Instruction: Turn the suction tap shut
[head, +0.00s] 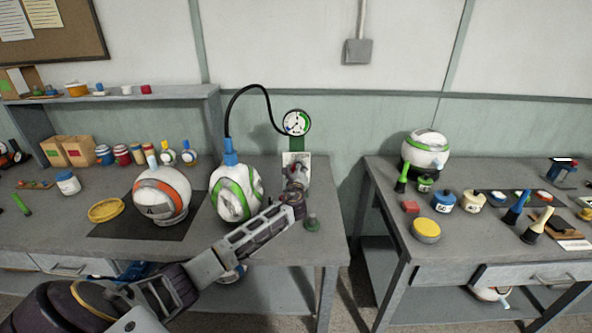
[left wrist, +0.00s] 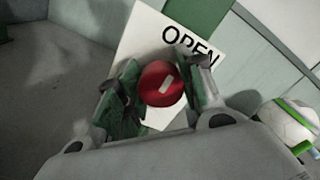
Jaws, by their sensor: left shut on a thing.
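The suction tap (left wrist: 158,84) is a round red knob with a pale bar across it, seen in the left wrist view. A white plate (left wrist: 146,37) behind it reads OPEN. The pale bar is tilted, up to the right. My left gripper (head: 297,178) reaches the post below the pressure gauge (head: 296,122) on the left bench. In the left wrist view its two green-padded fingers are shut on the red knob, one on each side. In the head view the gripper hides the tap. My right gripper is not in view.
A white and green ball (head: 236,193) with a blue cap and black hose stands left of my arm. A white and orange ball (head: 161,194) sits farther left. A gap separates the right bench (head: 463,252).

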